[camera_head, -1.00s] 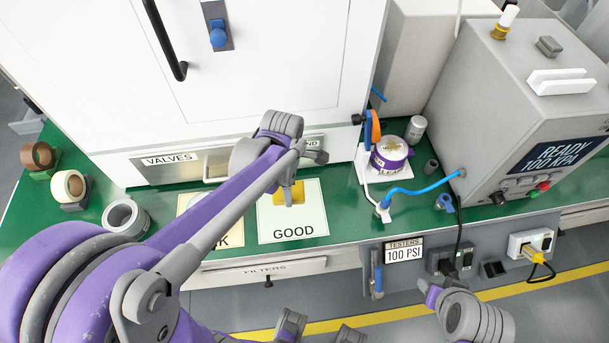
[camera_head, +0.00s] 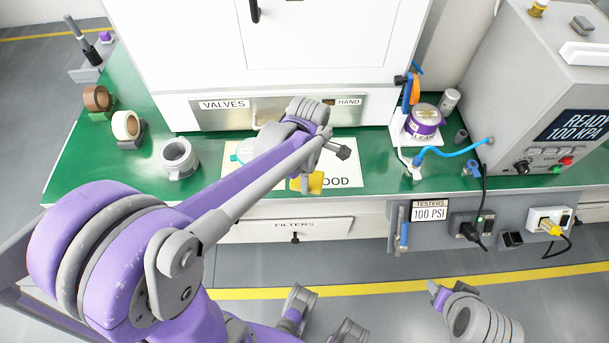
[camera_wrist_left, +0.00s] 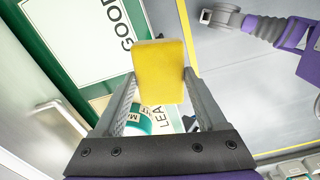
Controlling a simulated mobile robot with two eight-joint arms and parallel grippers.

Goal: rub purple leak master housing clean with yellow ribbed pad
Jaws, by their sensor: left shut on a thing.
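My left gripper (camera_wrist_left: 158,95) is shut on the yellow ribbed pad (camera_wrist_left: 160,70), which sticks out beyond both fingers. In the head view the pad (camera_head: 307,182) shows below my wrist, over the GOOD card (camera_head: 340,170); the arm hides most of the fingers. The purple leak master housing (camera_head: 425,119), with a pale top, stands on a white card (camera_head: 403,140) at the right of the bench, beside the tester. The pad is well to its left, not touching it.
A teal-and-white part (camera_wrist_left: 140,122) stands by the LEAK card, left of GOOD. Tape rolls (camera_head: 127,126) and a grey ring (camera_head: 178,157) are at left. The tester (camera_head: 540,90) stands at right; its blue hose (camera_head: 450,152) curves in front of the housing. Green bench between is clear.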

